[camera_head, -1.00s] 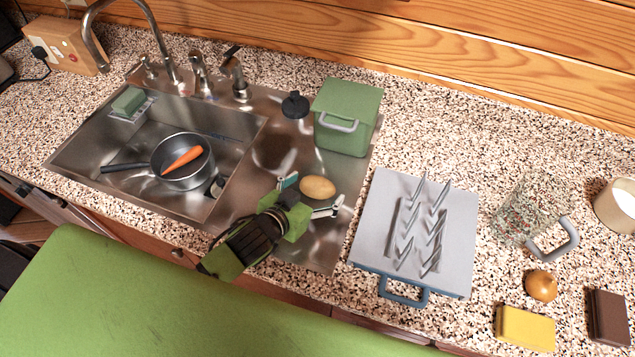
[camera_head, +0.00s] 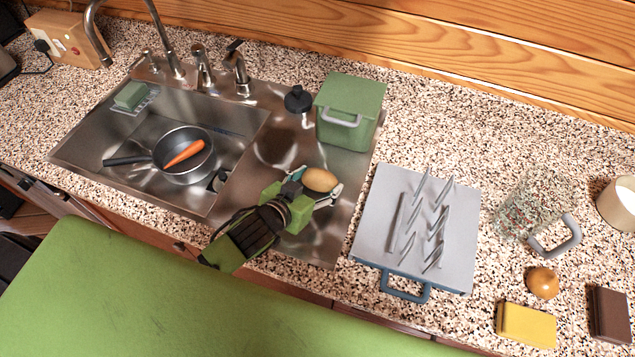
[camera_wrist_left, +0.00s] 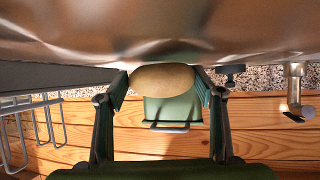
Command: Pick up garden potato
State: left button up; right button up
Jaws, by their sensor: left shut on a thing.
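The garden potato (camera_head: 320,179) is a tan oval held at the sink's steel drainboard. My left gripper (camera_head: 314,187) is shut on it. In the left wrist view the potato (camera_wrist_left: 162,78) sits between the two fingertips of the left gripper (camera_wrist_left: 162,84), with a finger on each side. The steel surface runs close beside the potato there; I cannot tell how large any gap is. My right gripper is not in view.
A green lidded bin (camera_head: 350,110) and a black-topped dispenser (camera_head: 298,100) stand behind the potato. A grey rack (camera_head: 377,230) is to the right. A pan (camera_head: 205,165) with a carrot (camera_head: 186,153) is in the sink basin. The faucet (camera_head: 95,45) rises at the back left.

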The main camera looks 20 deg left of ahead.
pick_arm(q)
notch_tip(320, 180, up, 3)
jog(key=shift+f+b, duration=0.2)
jog(key=shift+b, duration=0.25)
jog(key=s+a+r+p, duration=0.3)
jog(key=s+a+r, duration=0.5)
jog(key=s, duration=0.3)
jog(key=shift+a+r, duration=0.4)
jog(key=shift+r, duration=0.45)
